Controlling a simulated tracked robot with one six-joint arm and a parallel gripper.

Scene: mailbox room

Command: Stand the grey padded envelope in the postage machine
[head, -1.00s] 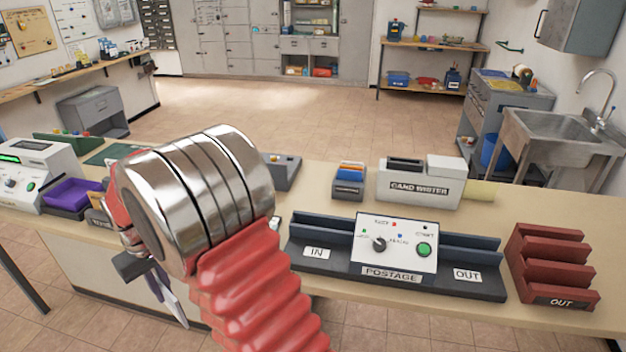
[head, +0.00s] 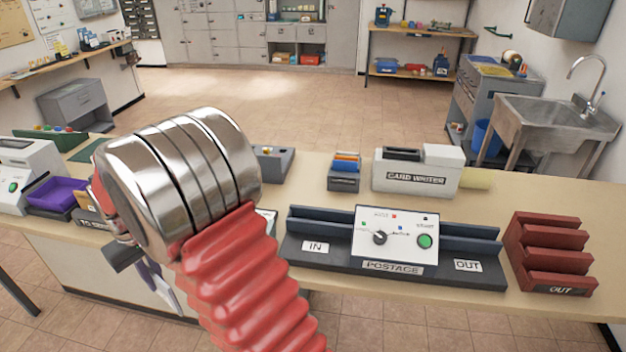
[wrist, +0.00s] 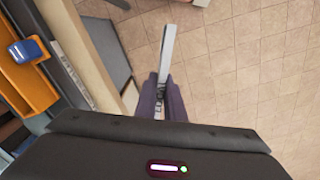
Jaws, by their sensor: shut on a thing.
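The postage machine (head: 395,240) stands on the counter, right of my arm in the head view. It has a long dark channel with an IN label (head: 315,246) at left, an OUT label (head: 467,265) at right, and a white control box with a knob and green button between. My gripper (wrist: 164,85) is shut on a thin pale grey flat thing (wrist: 168,48), likely the grey padded envelope, seen edge-on in the wrist view. In the head view, my gripper is mostly behind my arm, and the envelope (head: 160,290) hangs in front of the counter, apart from the machine.
A red OUT rack (head: 552,255) stands right of the machine. The card writer (head: 415,170) and a small file box (head: 344,172) stand behind it. A purple tray (head: 62,194) is on the counter at left. Tiled floor lies before the counter's edge.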

